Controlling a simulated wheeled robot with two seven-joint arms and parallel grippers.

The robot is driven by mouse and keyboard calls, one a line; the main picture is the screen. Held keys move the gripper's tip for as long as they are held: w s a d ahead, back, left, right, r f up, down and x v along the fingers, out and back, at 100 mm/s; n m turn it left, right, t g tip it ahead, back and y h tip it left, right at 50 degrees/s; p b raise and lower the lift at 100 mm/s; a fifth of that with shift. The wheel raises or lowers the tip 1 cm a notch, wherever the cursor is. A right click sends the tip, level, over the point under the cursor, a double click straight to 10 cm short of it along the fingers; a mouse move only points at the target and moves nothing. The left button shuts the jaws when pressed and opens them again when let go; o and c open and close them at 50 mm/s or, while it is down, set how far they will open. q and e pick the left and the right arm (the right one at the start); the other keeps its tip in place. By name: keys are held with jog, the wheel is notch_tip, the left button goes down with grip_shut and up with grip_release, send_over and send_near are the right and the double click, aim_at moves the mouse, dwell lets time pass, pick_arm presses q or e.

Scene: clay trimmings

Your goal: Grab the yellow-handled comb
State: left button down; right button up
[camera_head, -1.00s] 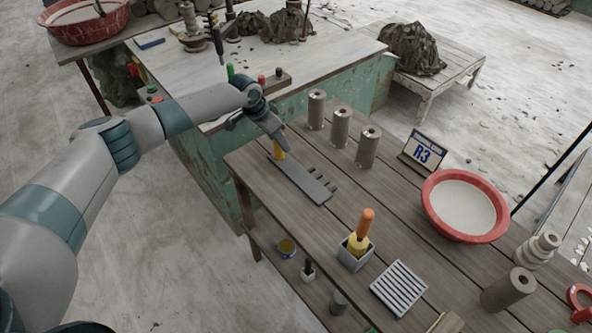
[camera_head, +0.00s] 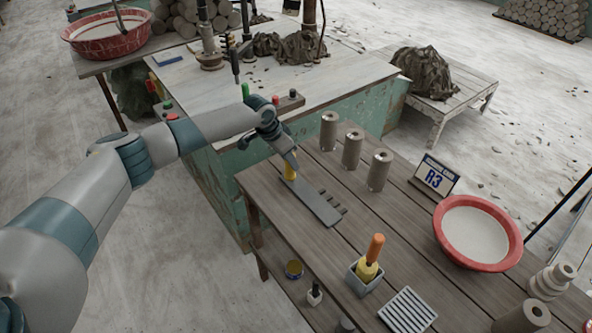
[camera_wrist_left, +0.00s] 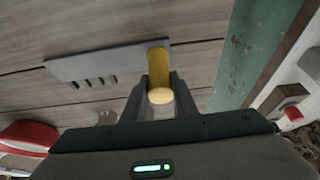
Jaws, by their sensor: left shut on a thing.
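The yellow-handled comb (camera_head: 316,203) lies on the wooden table (camera_head: 345,222), with a flat grey plate and several short teeth along one side. Its yellow handle (camera_head: 290,171) is at the plate's far left end. My left gripper (camera_head: 290,162) is at that handle. In the left wrist view, the two fingers of the gripper (camera_wrist_left: 160,98) are on either side of the yellow handle (camera_wrist_left: 159,70), shut on it. The grey comb plate (camera_wrist_left: 100,66) extends to the left there, against the table boards. My right gripper is not in view.
Several clay cylinders (camera_head: 352,148) stand behind the comb. An R3 sign (camera_head: 435,177) and a red basin (camera_head: 440,235) are to the right. A small grey pot (camera_head: 366,283) holding an orange-handled tool and a slatted rack (camera_head: 407,311) are in front. A green-sided workbench (camera_head: 340,101) stands behind.

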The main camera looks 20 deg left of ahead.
pick_arm(q)
jog(key=shift+r, duration=0.25)
jog(key=shift+r+p, duration=0.9)
jog(key=shift+p, duration=0.1)
jog(key=r+p, duration=0.1)
jog(key=d+r+p, duration=0.1)
jog(key=r+p, duration=0.1)
jog(key=shift+s, duration=0.1)
jog(key=s+d+r+p, duration=0.3)
jog(key=d+r+p, duration=0.2)
jog(key=d+p, duration=0.4)
jog(key=shift+d+r, duration=0.4)
jog(key=shift+d, duration=0.25)
jog(key=shift+r, duration=0.1)
